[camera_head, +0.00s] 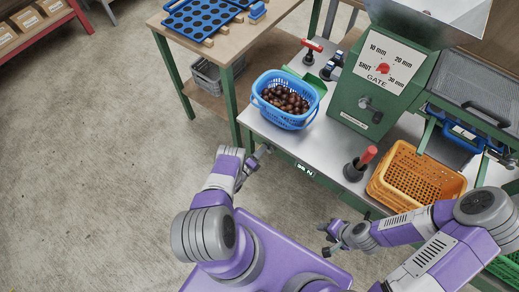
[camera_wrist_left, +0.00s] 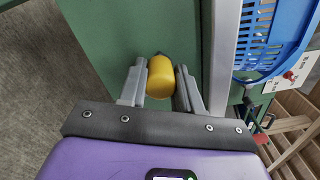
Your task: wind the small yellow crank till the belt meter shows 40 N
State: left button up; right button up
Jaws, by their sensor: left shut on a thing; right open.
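The small yellow crank's knob (camera_wrist_left: 160,78) shows in the left wrist view, between the two grey fingers of my left gripper (camera_head: 261,153), which is shut on it. In the head view the gripper is at the front left edge of the metal bench, and the knob cannot be made out there. The belt meter (camera_head: 305,169) is a small dark display on the bench's green front edge; an N shows, but its digits are too small to read surely. My right gripper (camera_head: 330,239) is open and empty over the floor, in front of the bench.
A blue basket of chestnuts (camera_head: 268,104) stands on the bench close beyond my left gripper. A red-handled lever (camera_head: 362,161) and an empty orange crate (camera_head: 380,182) are to the right. The green hopper machine (camera_head: 352,98) stands behind. The floor at left is clear.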

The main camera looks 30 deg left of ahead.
pick_arm(q)
jog(key=m, duration=0.2)
jog(key=shift+s+d+r+m+p, duration=0.1)
jog(key=shift+d+r+m+p, duration=0.2)
jog(key=shift+d, duration=0.1)
jog(key=shift+d+r+m, duration=0.1)
jog(key=shift+d+m, duration=0.1)
jog(key=shift+m, duration=0.5)
jog(key=shift+d+m, duration=0.2)
jog(key=shift+m, duration=0.5)
jog(key=shift+p, duration=0.3)
jog(key=o, duration=1)
jog(key=shift+o, duration=0.2)
jog(key=shift+s, duration=0.1)
jog(key=s+p, duration=0.1)
jog(key=s, duration=0.6)
jog(key=shift+s+a+p, duration=0.2)
jog(key=shift+a+p, duration=0.1)
jog(key=shift+a, duration=0.05)
